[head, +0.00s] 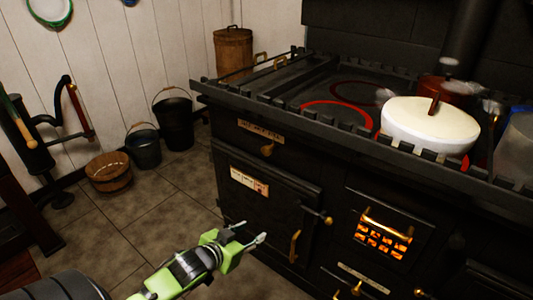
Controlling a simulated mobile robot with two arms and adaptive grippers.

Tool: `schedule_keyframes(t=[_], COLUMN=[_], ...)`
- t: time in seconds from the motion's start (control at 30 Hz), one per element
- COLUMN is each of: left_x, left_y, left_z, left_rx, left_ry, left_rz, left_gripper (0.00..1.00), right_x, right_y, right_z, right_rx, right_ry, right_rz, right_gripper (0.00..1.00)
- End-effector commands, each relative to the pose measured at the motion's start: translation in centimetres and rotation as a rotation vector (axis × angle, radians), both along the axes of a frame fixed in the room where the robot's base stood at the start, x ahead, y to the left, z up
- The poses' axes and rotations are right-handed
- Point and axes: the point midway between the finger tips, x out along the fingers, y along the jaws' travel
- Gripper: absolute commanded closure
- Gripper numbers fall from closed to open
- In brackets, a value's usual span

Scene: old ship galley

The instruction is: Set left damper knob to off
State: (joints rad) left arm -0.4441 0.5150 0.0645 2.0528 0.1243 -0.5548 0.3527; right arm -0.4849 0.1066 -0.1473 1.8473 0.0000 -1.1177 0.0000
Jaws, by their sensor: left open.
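The black stove (225,125) fills the right half of the head view. My left gripper (249,233) is open and empty, in front of the lower left oven door (262,197). It is well below the knob and apart from it. My right gripper is not in view.
A firebox (382,238) glows at centre right, with brass knobs (357,289) below it. A white lidded pot (430,125) stands on the railed stove top near red-glowing rings (337,113). Buckets (173,120) and a wooden tub (109,172) stand left. Floor between is clear.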

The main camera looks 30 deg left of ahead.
Motion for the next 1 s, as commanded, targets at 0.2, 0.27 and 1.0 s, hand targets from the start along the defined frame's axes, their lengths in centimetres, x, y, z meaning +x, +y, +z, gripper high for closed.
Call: schedule_keyframes(t=[0.2,0.27,1.0], left_x=[5.7,6.4,14.5], left_y=[6.3,7.4,8.3], left_z=[8.5,10.5,14.1], left_rx=[-0.041,-0.054,-0.078], left_ry=[-0.328,-0.393,-0.508], left_rz=[-0.045,-0.061,-0.096], left_gripper=[0.60,0.60,0.60], right_x=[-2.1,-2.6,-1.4], right_y=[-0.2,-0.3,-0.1], right_z=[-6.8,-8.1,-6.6], right_rx=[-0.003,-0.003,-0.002], right_ry=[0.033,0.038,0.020], right_rz=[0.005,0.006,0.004], right_gripper=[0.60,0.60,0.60])
